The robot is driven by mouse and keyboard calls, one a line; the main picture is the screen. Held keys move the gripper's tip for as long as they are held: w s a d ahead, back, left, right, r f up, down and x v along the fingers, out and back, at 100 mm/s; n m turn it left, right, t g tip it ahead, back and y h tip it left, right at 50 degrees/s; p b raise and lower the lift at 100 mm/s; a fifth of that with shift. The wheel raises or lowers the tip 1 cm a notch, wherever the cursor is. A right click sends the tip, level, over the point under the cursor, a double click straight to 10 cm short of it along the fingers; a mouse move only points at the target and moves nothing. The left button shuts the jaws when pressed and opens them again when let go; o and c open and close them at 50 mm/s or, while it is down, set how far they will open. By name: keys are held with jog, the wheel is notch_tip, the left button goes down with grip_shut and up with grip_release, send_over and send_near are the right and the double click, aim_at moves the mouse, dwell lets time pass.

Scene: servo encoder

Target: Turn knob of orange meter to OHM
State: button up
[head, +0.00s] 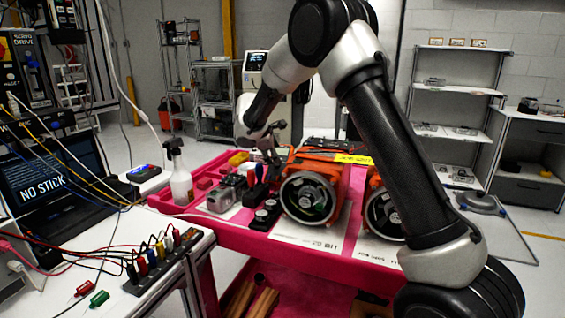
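I cannot make out a knob or an OHM mark on anything in view. A small yellow-orange item (238,159) lies at the back of the pink table (262,242); it is too small to tell whether it is the orange meter. My gripper (268,158) is above the back part of the pink table, pointing down, to the right of that item. It is small and dark, and I cannot tell how its fingers stand. Two large orange housings with round dark fronts stand on the table, the nearer one (310,192) in the middle and another (385,212) partly behind my arm.
A grey device (226,194), dark knob-like parts (265,214) and a spray bottle (180,180) stand left of the housings. A white bench (150,282) at left holds a terminal strip (163,258) with cables. A laptop (50,185) stands behind it.

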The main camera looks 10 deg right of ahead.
aim_at(275, 165)
jog(key=shift+n, duration=0.6)
jog(key=x, duration=0.9)
jog(key=shift+w+a, duration=0.35)
jog(key=shift+w, duration=0.1)
